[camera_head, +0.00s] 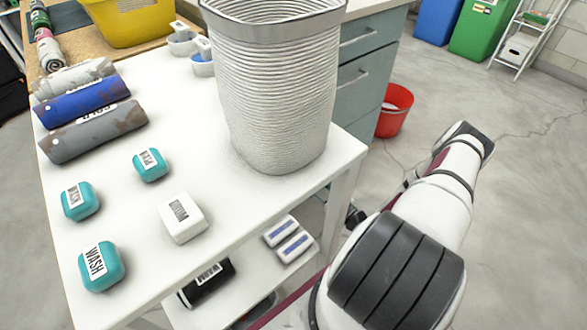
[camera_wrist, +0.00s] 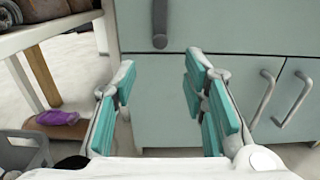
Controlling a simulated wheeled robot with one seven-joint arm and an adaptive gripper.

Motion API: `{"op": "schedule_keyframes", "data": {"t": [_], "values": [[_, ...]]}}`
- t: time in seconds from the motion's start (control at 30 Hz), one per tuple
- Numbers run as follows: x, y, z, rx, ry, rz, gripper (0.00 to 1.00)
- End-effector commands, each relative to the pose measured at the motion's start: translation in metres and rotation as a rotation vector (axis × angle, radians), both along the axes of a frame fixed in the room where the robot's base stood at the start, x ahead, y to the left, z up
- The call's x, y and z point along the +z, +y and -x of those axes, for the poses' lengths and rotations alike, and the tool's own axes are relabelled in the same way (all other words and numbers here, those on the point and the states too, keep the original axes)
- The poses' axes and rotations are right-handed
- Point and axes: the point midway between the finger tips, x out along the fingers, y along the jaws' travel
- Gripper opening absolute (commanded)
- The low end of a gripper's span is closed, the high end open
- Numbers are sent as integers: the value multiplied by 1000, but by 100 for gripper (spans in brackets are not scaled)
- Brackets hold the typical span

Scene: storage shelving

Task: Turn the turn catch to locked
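My gripper (camera_wrist: 160,85) shows in the wrist view with its teal-padded fingers spread wide apart and nothing between them. Beyond it is a pale grey-green cabinet front (camera_wrist: 158,105). A dark grey vertical bar with a rounded lower end (camera_wrist: 160,38) is on that front near the top edge, above the gap between my fingers; it looks like the turn catch, but its upper part is cut off. My fingers do not appear to touch it. In the head view my arm reaches down at the right, and neither my gripper nor the catch can be made out.
Two bar handles (camera_wrist: 295,98) are on the cabinet doors at the right of the wrist view. A shelf frame (camera_wrist: 45,38) and a purple item (camera_wrist: 57,117) are at the left. In the head view, a white table (camera_head: 110,215) holds soap bars and a ribbed basket (camera_head: 275,100); a red bucket (camera_head: 393,112) stands behind.

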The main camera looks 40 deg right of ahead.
Motion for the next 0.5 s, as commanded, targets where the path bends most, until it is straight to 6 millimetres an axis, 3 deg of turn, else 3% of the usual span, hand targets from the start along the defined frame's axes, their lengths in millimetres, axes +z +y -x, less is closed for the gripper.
{"op": "schedule_keyframes", "data": {"t": [0.3, 0.5], "values": [[-2, 2, -64, 3, -2, 3, 40], [-1, 3, -93, 3, -1, 3, 40]]}}
